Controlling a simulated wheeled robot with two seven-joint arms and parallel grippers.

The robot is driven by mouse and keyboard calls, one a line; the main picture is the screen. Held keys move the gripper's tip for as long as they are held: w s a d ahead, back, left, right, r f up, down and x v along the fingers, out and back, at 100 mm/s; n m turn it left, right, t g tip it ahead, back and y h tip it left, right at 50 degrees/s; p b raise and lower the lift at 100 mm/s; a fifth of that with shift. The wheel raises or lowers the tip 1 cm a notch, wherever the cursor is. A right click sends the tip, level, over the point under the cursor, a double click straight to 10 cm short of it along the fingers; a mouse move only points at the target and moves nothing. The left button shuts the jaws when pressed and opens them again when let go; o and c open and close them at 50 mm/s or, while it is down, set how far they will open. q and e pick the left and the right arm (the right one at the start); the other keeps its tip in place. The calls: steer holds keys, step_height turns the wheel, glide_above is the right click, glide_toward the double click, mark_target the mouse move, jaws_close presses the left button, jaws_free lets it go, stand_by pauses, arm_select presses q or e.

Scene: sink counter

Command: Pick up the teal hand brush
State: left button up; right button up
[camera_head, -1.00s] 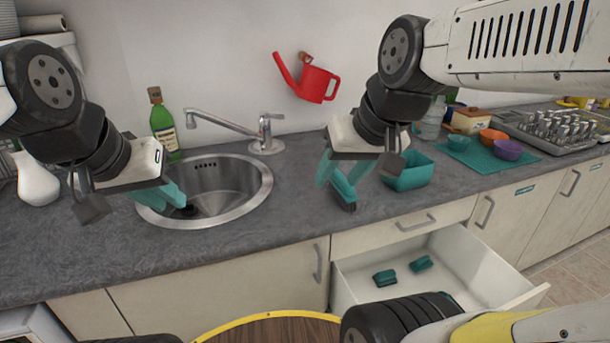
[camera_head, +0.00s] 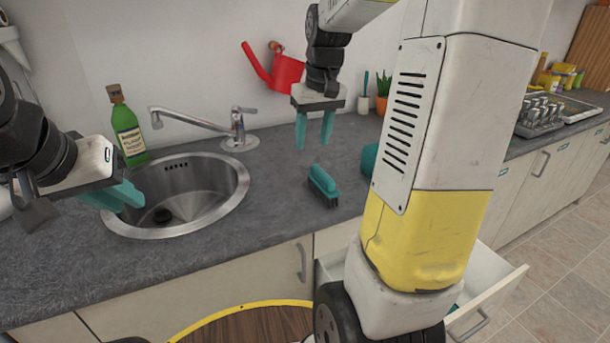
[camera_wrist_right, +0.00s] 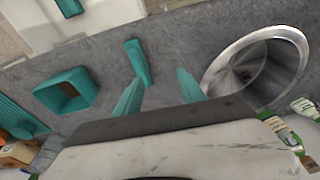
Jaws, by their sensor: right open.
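The teal hand brush (camera_head: 324,186) lies on the grey counter to the right of the sink, with dark bristles low on its side. It also shows in the right wrist view (camera_wrist_right: 138,62), ahead of the fingers. My right gripper (camera_head: 313,145) is open and empty, pointing down above and behind the brush, apart from it. Its two teal fingers (camera_wrist_right: 158,92) show spread in the wrist view. My left gripper (camera_head: 120,198) is over the left part of the sink, seen from the side; whether its fingers are apart is unclear.
The round sink (camera_head: 238,195) and faucet (camera_head: 238,130) are left of the brush; a green bottle (camera_head: 128,130) stands behind. A teal bin (camera_wrist_right: 66,90) is near the brush, mostly hidden by my arm in the head view. A red watering can (camera_head: 285,72) hangs on the wall. A drawer (camera_head: 500,290) is open below.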

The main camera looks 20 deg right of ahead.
steer(key=g, duration=0.2)
glide_above(323, 172)
steer(key=shift+h, duration=0.3)
steer(key=f, duration=0.4)
steer(key=w+f, duration=0.1)
steer(key=f, duration=0.2)
steer(key=shift+a, duration=0.2)
steer(key=f, duration=0.5)
steer(key=s+f, duration=0.1)
steer(key=f, duration=0.1)
steer(key=shift+s+d+f, duration=0.1)
steer(key=shift+d+f, duration=0.05)
steer(key=shift+f, duration=0.25)
jaws_close()
